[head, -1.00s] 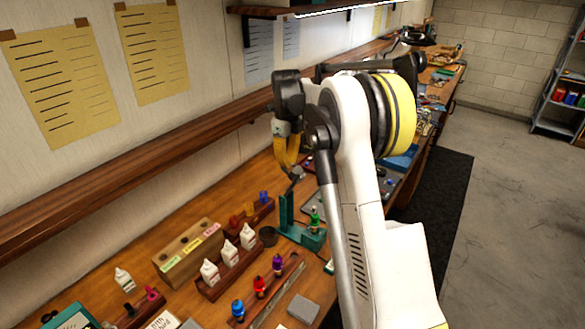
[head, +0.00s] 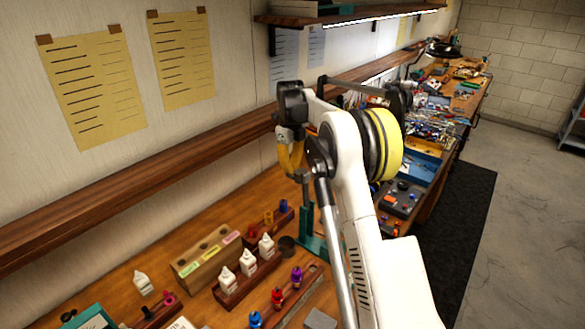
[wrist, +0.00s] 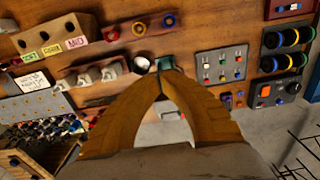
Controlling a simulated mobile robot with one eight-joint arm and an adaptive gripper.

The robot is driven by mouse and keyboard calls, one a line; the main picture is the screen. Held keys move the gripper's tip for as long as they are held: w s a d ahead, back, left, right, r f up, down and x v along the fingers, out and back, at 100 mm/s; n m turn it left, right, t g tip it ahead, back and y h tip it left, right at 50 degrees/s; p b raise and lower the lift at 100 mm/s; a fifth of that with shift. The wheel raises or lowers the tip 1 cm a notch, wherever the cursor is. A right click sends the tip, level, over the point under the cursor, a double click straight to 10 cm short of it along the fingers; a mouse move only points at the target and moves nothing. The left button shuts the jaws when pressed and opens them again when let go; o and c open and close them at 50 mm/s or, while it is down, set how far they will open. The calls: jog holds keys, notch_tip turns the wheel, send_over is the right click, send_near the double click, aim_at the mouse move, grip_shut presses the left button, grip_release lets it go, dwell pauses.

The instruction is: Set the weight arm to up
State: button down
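A teal stand (head: 306,222) with an upright post and flat base is on the bench, partly hidden behind my arm. It may carry the weight arm, but I cannot make out the arm or its position. My gripper (head: 297,172) has yellow fingers pointing down just above the post. A small grey piece shows at the fingertips; I cannot tell whether it belongs to the gripper or the stand. In the wrist view, the orange-yellow fingers of my gripper (wrist: 161,75) come together at the tips, with a bit of the teal stand (wrist: 165,62) just beyond.
A wooden block with coloured labels (head: 205,258) and a rack of white bottles (head: 247,268) stand left of the stand. A rack of coloured small bottles (head: 278,299) is nearer. A wooden shelf (head: 150,165) runs along the wall above the bench.

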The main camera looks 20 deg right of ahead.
dwell(0.4)
notch_tip(320, 180, up, 12)
jog(key=s+a+n+t+b, duration=0.2)
jog(key=s+a+n+b, duration=0.4)
jog(key=s+n, duration=0.15)
jog(key=s+a+f+n+t+b, duration=0.1)
jog(key=s+a+f+n+b, duration=0.15)
jog(key=s+n, duration=0.3)
jog(key=s+a+f+n+t+b, duration=0.1)
jog(key=s+a+n+b, duration=0.25)
jog(key=s, duration=0.25)
jog(key=s+a+f+n+t+b, duration=0.3)
jog(key=s+f+n+b, duration=0.4)
jog(key=s+f+n, duration=0.7)
jog(key=s+a+f, duration=0.1)
jog(key=s+f, duration=0.4)
jog(key=f, duration=0.1)
jog(key=shift+a+n, duration=0.15)
jog(key=shift+n, duration=0.2)
jog(key=shift+s, duration=0.1)
